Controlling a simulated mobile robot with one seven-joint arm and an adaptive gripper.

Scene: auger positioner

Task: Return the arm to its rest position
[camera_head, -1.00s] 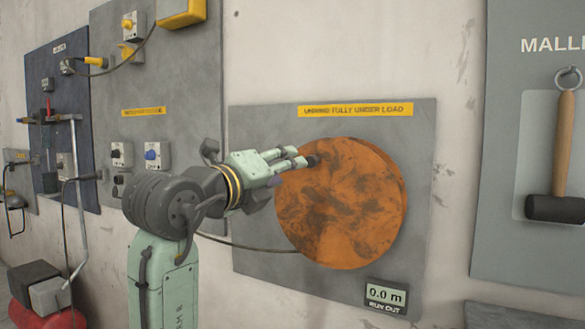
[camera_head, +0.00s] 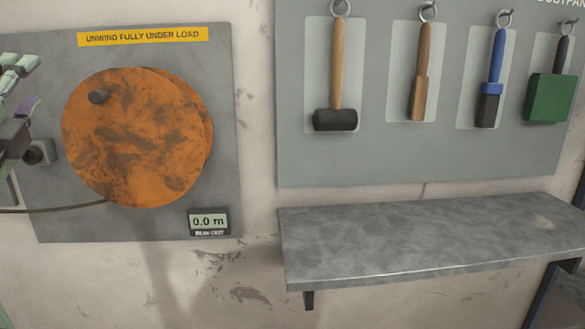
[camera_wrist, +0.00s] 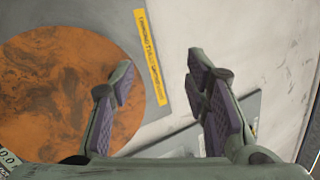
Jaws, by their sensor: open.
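My gripper (camera_wrist: 165,90) is open and empty in the wrist view, its two purple-padded fingers spread apart. Only part of it shows at the left edge of the head view (camera_head: 18,95). The orange, rust-stained reel (camera_head: 135,140) is fixed on a grey wall panel (camera_head: 215,100), with a small dark knob (camera_head: 98,97) near its upper left. The reel also shows in the wrist view (camera_wrist: 60,95), left of and beyond the fingers. My gripper is apart from the reel and the knob.
A run-out display (camera_head: 209,222) reads 0.0 m. A board (camera_head: 390,160) holds a mallet (camera_head: 336,75) and several other hanging tools at the right. A grey shelf (camera_head: 420,240) juts out below it. The wall between reel panel and board is bare.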

